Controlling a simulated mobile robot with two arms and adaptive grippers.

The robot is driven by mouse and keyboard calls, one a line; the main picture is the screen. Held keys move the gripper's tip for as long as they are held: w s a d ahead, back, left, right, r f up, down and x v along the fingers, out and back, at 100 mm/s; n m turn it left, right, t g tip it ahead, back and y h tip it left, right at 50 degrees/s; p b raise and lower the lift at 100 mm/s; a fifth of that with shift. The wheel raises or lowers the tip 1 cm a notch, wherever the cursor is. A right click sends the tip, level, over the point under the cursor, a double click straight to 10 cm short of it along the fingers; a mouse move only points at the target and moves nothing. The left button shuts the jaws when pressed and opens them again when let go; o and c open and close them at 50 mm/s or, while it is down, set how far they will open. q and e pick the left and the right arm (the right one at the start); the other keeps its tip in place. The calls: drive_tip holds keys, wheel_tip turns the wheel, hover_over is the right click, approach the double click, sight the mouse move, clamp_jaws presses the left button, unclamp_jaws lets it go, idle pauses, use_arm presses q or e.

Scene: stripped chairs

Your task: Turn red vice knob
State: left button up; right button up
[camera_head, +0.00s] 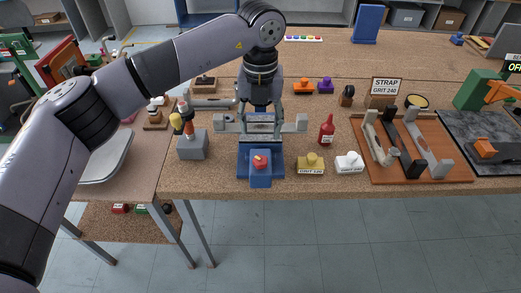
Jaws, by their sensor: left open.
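The blue vice (245,170) stands at the front edge of the cork-topped bench, in the middle of the view. Its red knob (260,162) faces the near side and shows clear of my gripper. My left gripper (260,124) is open, with its fingers spread left and right, just beyond the knob in the picture. It appears above the rear part of the vice, which it partly hides. I cannot tell whether it touches the vice. My right gripper is not in view.
A grey block with handled tools (192,147) stands left of the vice. To the right are a red bottle (326,134), a yellow grit block (311,166), a white block (349,164) and a brown tray (376,174). The floor in front is clear.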

sight(260, 158)
use_arm(q)
wheel_tip(260, 158, down, 10)
drive_tip(key=p, duration=0.2)
drive_tip(key=shift+f+p, duration=0.25)
drive_tip(key=shift+p, duration=0.15)
drive_tip(key=shift+c, duration=0.6)
drive_tip(key=c, duration=1.1)
